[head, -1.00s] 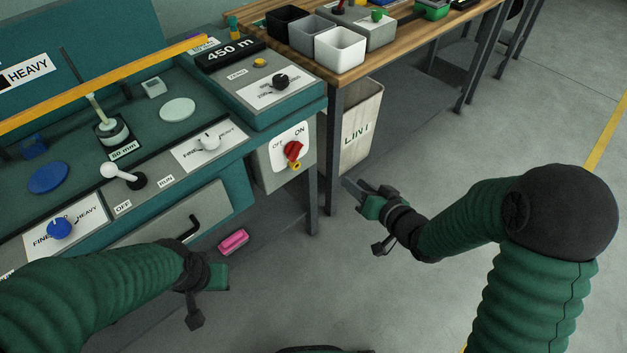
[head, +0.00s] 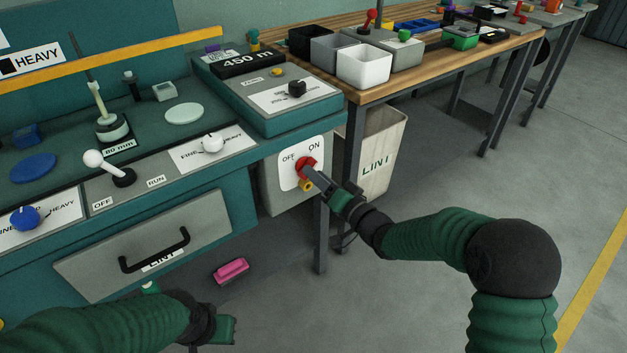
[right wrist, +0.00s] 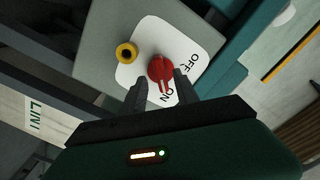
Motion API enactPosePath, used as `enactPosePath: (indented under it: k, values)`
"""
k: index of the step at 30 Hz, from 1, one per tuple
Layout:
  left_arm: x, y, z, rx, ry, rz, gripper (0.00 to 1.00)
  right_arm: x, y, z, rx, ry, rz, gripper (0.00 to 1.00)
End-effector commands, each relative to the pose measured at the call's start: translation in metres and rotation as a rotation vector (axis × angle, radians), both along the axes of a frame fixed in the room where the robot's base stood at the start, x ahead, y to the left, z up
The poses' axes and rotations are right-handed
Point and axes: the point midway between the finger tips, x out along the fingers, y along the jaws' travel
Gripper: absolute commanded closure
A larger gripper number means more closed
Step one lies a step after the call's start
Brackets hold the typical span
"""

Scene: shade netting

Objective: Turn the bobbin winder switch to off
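The bobbin winder switch is a red rotary knob (head: 306,167) on a white plate (head: 288,177) marked OFF on the left and ON on the right. In the right wrist view the red knob (right wrist: 160,68) has its pale mark toward ON. My right gripper (head: 314,174) is at the knob. In the right wrist view the gripper (right wrist: 160,82) is open, its dark fingers on either side of the knob's near part, with small gaps showing; contact cannot be told. My left gripper (head: 222,328) is low at the front; its fingers are not clear.
The grey switch box hangs beside the wooden bench's leg (head: 321,235). A LINT bin (head: 382,150) stands under the bench. A pink object (head: 231,271) lies low below the drawer (head: 150,245).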

Motion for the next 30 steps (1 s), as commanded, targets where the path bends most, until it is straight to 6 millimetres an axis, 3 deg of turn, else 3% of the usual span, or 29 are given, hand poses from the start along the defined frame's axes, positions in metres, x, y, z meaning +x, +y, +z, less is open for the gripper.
enactPosePath:
  k: [4,12,21,30]
  values:
    - [0.0,0.0,-0.008,0.0,0.0,0.0,1.0,0.014,0.01,-0.002,0.0,-0.001,-0.001,0.64]
    - [0.0,0.0,-0.008,0.0,0.0,0.0,1.0,0.016,0.011,0.0,-0.001,0.001,-0.001,0.64]
    - [0.0,0.0,-0.008,0.0,0.0,0.0,1.0,0.016,0.011,0.0,-0.001,0.001,-0.001,1.0]
    - [0.0,0.0,-0.008,0.0,0.0,0.0,1.0,0.016,0.011,-0.001,-0.002,0.002,-0.003,1.0]
